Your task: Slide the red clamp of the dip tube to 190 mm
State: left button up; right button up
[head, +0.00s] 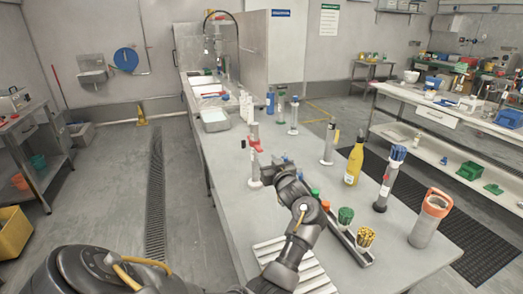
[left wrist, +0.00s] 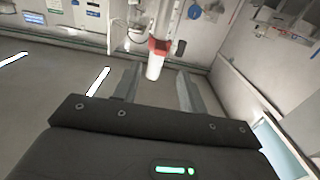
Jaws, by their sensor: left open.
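The dip tube (head: 254,165) is a white upright tube near the left edge of the long table. Its red clamp (head: 255,144) sits around the upper part of the tube, with a small dark piece out to one side. My left gripper (head: 272,168) is close to the right of the tube, lower than the clamp. In the left wrist view the gripper's fingers (left wrist: 157,88) are apart with nothing between them. The red clamp (left wrist: 159,46) and the white tube (left wrist: 154,68) show beyond the fingertips. The scale marks are too small to read. My right gripper is not in view.
A white stand (head: 327,146), a yellow bottle (head: 354,163), a grey holder with blue tops (head: 386,183) and an orange-topped container (head: 429,222) stand to the right. A white tray (head: 215,122) lies further back.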

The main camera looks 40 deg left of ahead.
aim_at(261, 151)
pick_arm(q)
jog(key=p+x, duration=0.1)
jog(key=x, duration=0.5)
jog(key=shift+w+a+r, duration=0.1)
jog(key=shift+a, duration=0.1)
jog(key=shift+w+a, duration=0.2)
jog(key=shift+a, duration=0.15)
jog(key=shift+w+a, duration=0.25)
jog(key=shift+a, duration=0.15)
grip_shut()
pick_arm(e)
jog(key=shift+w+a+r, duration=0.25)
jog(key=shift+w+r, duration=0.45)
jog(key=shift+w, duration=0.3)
pick_arm(q)
jog(key=shift+f, duration=0.25)
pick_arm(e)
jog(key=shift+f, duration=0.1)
